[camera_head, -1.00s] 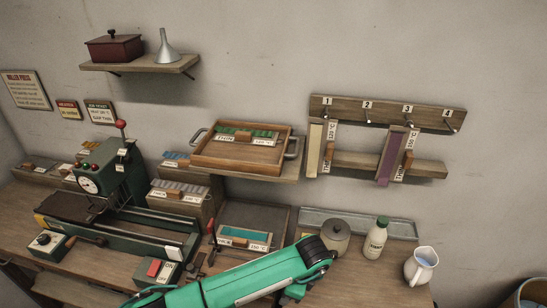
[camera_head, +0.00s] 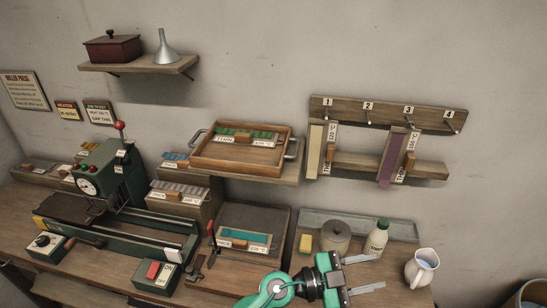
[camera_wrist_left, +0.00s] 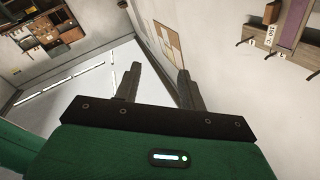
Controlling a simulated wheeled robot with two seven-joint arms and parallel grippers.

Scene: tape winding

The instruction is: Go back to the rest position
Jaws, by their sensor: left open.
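My left gripper (camera_head: 366,273) is in the lower middle of the head view, over the right part of the bench. Its two fingers are apart, point right and hold nothing. The white pitcher (camera_head: 421,267) is to the right of the fingertips, and the white bottle (camera_head: 377,239) is just behind them. In the left wrist view the fingers (camera_wrist_left: 158,88) are also spread, with wall and floor beyond them. My right gripper is not in view.
The green roller press (camera_head: 110,180) is at the left. A shelf holds a wooden tray (camera_head: 240,162). Hooks on a rail (camera_head: 387,114) carry strips.

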